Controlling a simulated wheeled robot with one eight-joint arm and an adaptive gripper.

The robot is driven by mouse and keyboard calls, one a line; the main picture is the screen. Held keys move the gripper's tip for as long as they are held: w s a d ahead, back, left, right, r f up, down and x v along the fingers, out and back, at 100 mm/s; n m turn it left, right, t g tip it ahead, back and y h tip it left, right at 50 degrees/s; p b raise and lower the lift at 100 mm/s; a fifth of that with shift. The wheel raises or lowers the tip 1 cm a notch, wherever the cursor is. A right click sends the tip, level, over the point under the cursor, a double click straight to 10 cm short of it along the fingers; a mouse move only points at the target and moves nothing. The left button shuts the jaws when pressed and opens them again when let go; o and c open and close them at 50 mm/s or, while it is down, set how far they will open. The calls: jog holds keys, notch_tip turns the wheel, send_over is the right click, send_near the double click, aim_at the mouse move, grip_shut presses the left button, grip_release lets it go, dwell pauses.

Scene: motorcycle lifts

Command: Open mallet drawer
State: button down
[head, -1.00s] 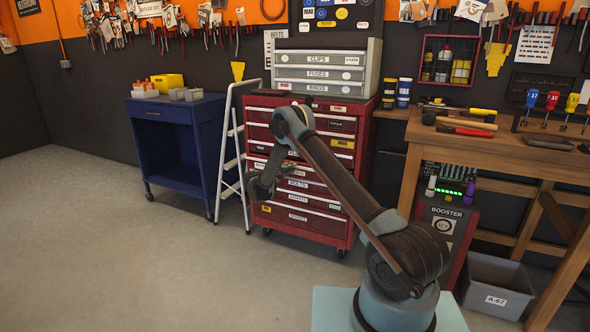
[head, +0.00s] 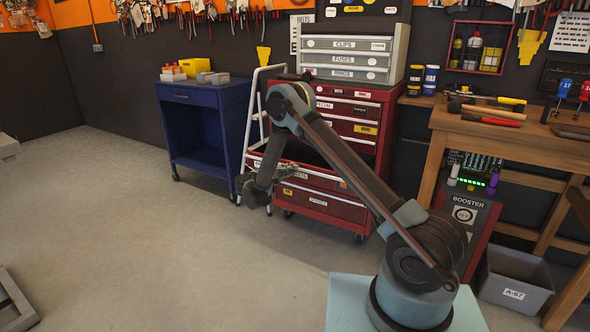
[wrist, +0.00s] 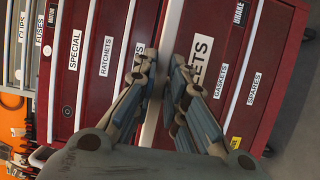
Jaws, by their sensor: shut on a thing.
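The red tool chest (head: 375,112) stands on the floor at the middle of the head view. One of its middle drawers stands out from the chest, with a dark interior (head: 308,152) showing behind its front. In the wrist view my gripper (wrist: 164,72) is shut on the pale handle strip (wrist: 148,130) of a drawer front. In the head view my gripper (head: 262,192) is at the left part of the drawer front, and my arm covers part of the chest.
A blue cart (head: 205,105) and a white stepladder (head: 250,110) stand left of the chest, the ladder close to my gripper. A wooden workbench (head: 455,120), a Booster unit (head: 465,215) and a grey bin (head: 515,280) are at right.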

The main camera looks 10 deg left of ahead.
jog(key=shift+a+f, duration=0.1)
jog(key=shift+a, duration=0.15)
jog(key=c, duration=1.6)
grip_release()
jog(key=shift+d, duration=0.1)
jog(key=shift+s, duration=0.1)
jog(key=v, duration=1.2)
